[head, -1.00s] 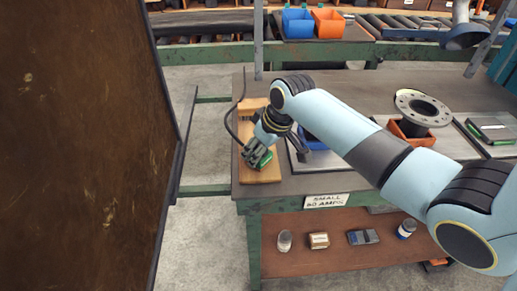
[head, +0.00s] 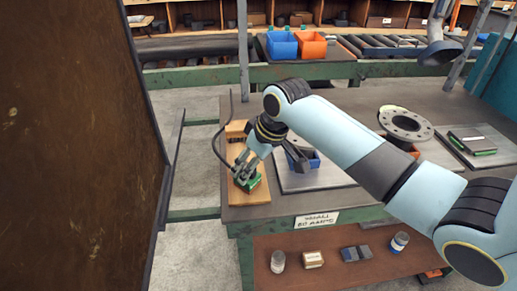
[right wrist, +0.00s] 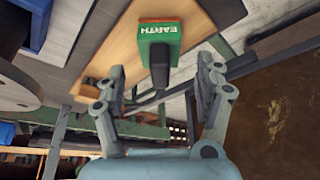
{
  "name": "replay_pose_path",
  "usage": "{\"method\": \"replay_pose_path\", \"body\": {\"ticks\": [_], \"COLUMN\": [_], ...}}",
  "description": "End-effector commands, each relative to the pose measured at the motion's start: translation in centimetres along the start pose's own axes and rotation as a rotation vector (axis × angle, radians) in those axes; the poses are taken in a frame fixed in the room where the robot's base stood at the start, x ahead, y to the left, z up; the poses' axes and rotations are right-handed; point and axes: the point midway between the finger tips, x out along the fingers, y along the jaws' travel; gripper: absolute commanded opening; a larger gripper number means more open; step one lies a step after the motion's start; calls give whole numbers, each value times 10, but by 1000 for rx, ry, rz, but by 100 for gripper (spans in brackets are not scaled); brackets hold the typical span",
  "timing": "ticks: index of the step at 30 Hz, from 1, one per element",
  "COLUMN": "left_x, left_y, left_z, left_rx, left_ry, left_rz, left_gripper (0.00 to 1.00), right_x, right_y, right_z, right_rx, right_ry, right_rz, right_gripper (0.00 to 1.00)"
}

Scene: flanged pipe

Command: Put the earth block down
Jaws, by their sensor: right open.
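The earth block (right wrist: 160,45) is green, with a white EARTH label and a dark stem pointing towards my gripper. It stands on a wooden board (head: 238,198) at the left end of the workbench; the block (head: 253,184) also shows in the head view, partly covered by my fingers. My right gripper (head: 246,172) is just above it. In the right wrist view my right gripper (right wrist: 163,78) is open, its two fingers apart on either side of the dark stem, with visible gaps. My left gripper is not in view.
A black cable (head: 217,145) loops at the board's left side. A blue bin (head: 312,160) stands right of the board, and a flanged pipe (head: 406,123) farther right. A tall rusty panel (head: 75,145) fills the left. The lower shelf (head: 330,272) holds several small items.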

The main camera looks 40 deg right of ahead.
Motion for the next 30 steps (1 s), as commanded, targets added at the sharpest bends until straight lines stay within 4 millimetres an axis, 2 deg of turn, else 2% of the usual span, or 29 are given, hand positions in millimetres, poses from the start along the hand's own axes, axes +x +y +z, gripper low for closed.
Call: {"method": "replay_pose_path", "body": {"ticks": [1,6,12,30], "left_x": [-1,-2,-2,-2], "left_y": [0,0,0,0], "left_z": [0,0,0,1], "left_rx": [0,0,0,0], "left_ry": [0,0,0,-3], "left_rz": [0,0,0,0], "left_gripper": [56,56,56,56], "right_x": [-13,-49,-72,-76], "right_y": [0,0,0,0], "right_z": [-1,0,0,0], "right_rx": [-2,-3,-1,1], "right_ry": [3,2,0,0], "right_rz": [2,2,0,-1], "right_gripper": [70,70,70,70]}}
